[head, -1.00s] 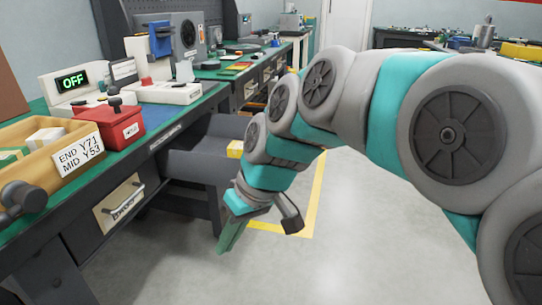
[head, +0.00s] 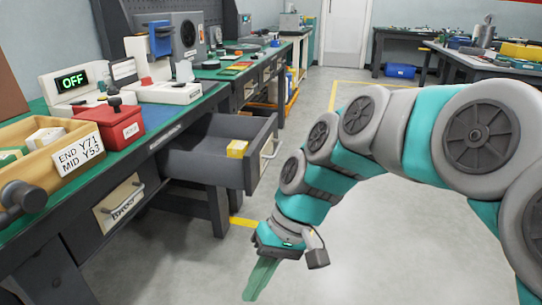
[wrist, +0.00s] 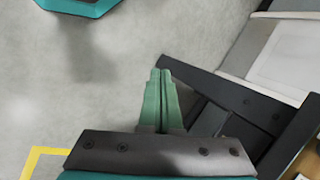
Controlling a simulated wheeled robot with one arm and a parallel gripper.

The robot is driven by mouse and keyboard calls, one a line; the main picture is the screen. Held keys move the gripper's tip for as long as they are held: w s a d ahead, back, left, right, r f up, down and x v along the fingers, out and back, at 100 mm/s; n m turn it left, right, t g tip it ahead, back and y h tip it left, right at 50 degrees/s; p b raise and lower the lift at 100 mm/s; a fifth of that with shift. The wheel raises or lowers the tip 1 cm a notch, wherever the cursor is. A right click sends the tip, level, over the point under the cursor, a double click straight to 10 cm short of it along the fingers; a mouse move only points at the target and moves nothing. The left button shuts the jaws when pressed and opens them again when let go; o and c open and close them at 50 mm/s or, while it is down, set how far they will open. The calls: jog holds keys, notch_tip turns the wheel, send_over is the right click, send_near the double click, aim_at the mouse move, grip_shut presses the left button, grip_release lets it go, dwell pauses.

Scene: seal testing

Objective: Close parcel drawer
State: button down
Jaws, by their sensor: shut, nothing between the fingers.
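A dark grey drawer (head: 205,166) stands pulled out from under the green-topped workbench in the head view. A small yellow block (head: 237,149) lies inside it. The drawer's front, with a pale bar handle (head: 270,146), faces right. My gripper (head: 253,289) is below and in front of the drawer, apart from it and pointing down. Its green fingers are together and empty. In the wrist view the shut fingers (wrist: 160,75) show beside dark straight panels; I cannot tell for sure which part of the drawer or bench these are.
A closed drawer (head: 120,204) with a label and handle sits nearer on the left. On the bench are a tan bin (head: 45,170), a red box (head: 116,128) and a device reading OFF (head: 72,81). Open grey floor (head: 365,235) lies to the right.

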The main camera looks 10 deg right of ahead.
jog(key=w+d+r+m+t+y, duration=0.15)
jog(key=w+r+y, duration=0.25)
jog(key=w, duration=0.6)
jog(key=w+d+r+t+y, duration=0.15)
jog(key=w+r+y, duration=0.25)
jog(key=w, duration=0.6)
jog(key=m+t+y, duration=0.3)
jog(key=m+t, duration=0.2)
jog(key=t, duration=0.2)
send_near(260, 154)
jog(key=p+x, duration=0.1)
jog(key=x, duration=0.6)
jog(key=shift+w+d, duration=0.15)
jog(key=b+x, duration=0.2)
jog(key=x, duration=0.7)
jog(key=b+x, duration=0.2)
jog(key=x, duration=0.8)
jog(key=f+b+x, duration=0.1)
jog(key=b+x, duration=0.1)
jog(key=x, duration=0.8)
jog(key=shift+w+r, duration=0.1)
